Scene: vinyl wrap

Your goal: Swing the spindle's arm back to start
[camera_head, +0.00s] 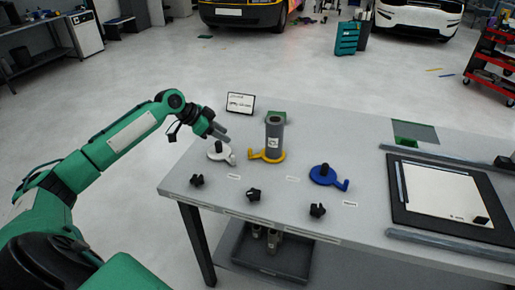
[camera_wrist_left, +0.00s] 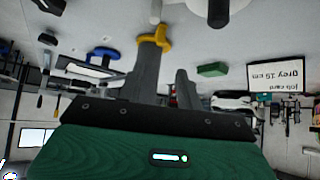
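Three spindles stand on the workbench, each a round base with a short arm: white (camera_head: 218,152), yellow (camera_head: 262,156) and blue (camera_head: 322,174). A grey roll (camera_head: 274,135) stands upright on the yellow spindle. The yellow arm points left; the white and blue arms point right. My left gripper (camera_head: 219,132) is above the white spindle, left of the roll, apart from both. In the upside-down left wrist view its fingers (camera_wrist_left: 168,84) show a gap with nothing held. The yellow base (camera_wrist_left: 155,38) shows beyond, with the roll partly hidden. My right gripper is out of view.
Black star knobs (camera_head: 253,194) lie along the bench's front. A job card (camera_head: 240,103) stands at the back left, with a green block (camera_head: 276,117) behind the roll. A framed board (camera_head: 450,188) lies at right. A dark bin (camera_head: 265,255) sits below.

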